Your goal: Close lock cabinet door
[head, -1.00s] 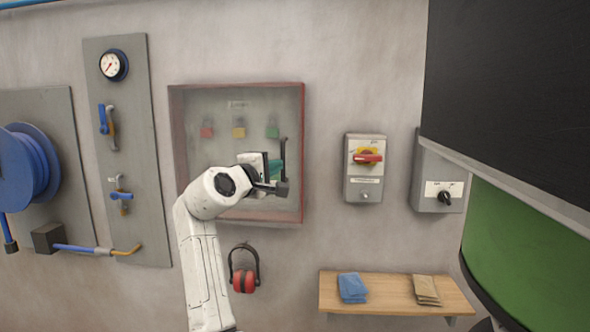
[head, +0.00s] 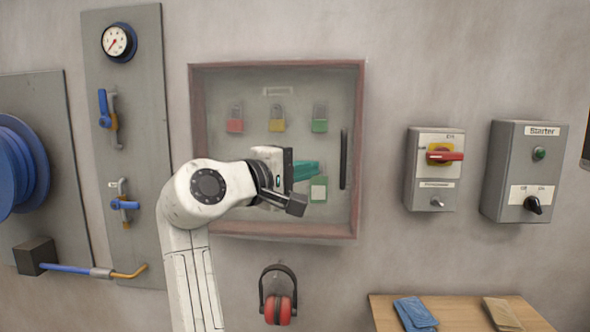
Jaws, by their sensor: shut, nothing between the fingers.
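The lock cabinet (head: 278,232) hangs on the wall in the middle of the head view, with a dull red frame. Its clear door (head: 225,165) looks flush with the frame, or nearly so; I cannot make out a gap. A dark upright handle (head: 344,158) is on the door's right side. Red (head: 235,122), yellow (head: 277,122) and green padlocks (head: 320,122) show behind the pane. My gripper (head: 316,169) is shut and empty in front of the door's lower right part, left of the handle. Whether its teal fingers touch the pane cannot be told.
Red earmuffs (head: 278,308) hang below the cabinet. To the right are a switch box with a red handle (head: 446,156) and a starter box (head: 508,185). A wooden shelf (head: 460,312) with cloths is at lower right. A gauge panel (head: 150,215) is at left.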

